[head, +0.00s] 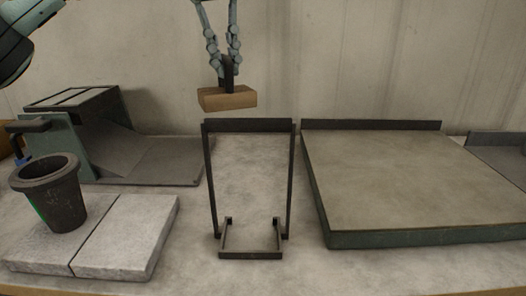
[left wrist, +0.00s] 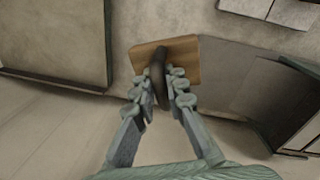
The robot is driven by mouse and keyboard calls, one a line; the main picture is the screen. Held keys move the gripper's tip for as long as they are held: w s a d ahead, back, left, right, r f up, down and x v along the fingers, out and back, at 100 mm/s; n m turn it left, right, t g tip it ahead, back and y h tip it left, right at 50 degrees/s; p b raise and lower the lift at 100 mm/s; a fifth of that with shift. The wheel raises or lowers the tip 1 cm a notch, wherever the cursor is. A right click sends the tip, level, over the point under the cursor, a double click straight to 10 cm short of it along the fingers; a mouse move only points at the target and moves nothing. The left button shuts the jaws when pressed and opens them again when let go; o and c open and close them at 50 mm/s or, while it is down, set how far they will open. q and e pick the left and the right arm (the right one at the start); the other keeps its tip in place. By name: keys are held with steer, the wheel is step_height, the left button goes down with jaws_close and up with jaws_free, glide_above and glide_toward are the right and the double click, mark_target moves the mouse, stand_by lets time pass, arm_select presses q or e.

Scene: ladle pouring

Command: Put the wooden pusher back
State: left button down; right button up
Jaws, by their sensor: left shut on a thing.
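The wooden pusher is a light wooden block (head: 227,98) with a dark handle on top. My left gripper (head: 227,62) is shut on the dark handle and holds the block level in the air, above and behind a black metal frame stand (head: 250,125). In the left wrist view the block (left wrist: 187,50) shows below the fingers, and my left gripper (left wrist: 162,88) has the dark curved handle between its fingertips. My right gripper is in neither view.
A dark pot (head: 55,195) stands on pale stone slabs (head: 125,232) at the left. Behind it is a dark box with a ramp (head: 140,150). A large flat board (head: 420,180) with a raised back edge fills the right. Bare table surrounds the stand.

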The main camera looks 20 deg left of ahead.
mark_target(224, 91)
arm_select(q)
steer(key=f, duration=0.2)
steer(key=s+f, duration=0.1)
steer(key=f, duration=0.2)
steer(key=shift+a+b, duration=0.15)
steer(key=shift+b, duration=0.25)
steer(key=shift+w+f, duration=0.65)
steer(key=shift+w, duration=0.1)
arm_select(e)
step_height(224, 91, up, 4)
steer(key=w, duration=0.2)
arm_select(q)
steer(key=shift+w+d+f+p, duration=0.35)
steer(key=shift+w+d+f, duration=0.05)
steer(key=shift+w+f, duration=1.25)
steer(key=shift+w+d+f+p, duration=0.35)
steer(key=shift+w+f+p, duration=0.05)
steer(key=shift+w+f, duration=1.25)
steer(key=shift+w+d+f+p, duration=0.35)
steer(key=shift+w+d+f, duration=0.05)
steer(key=shift+w+f, duration=1.25)
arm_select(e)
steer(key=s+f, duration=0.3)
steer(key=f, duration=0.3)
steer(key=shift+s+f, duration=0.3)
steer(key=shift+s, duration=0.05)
arm_select(q)
steer(key=shift+f, duration=0.1)
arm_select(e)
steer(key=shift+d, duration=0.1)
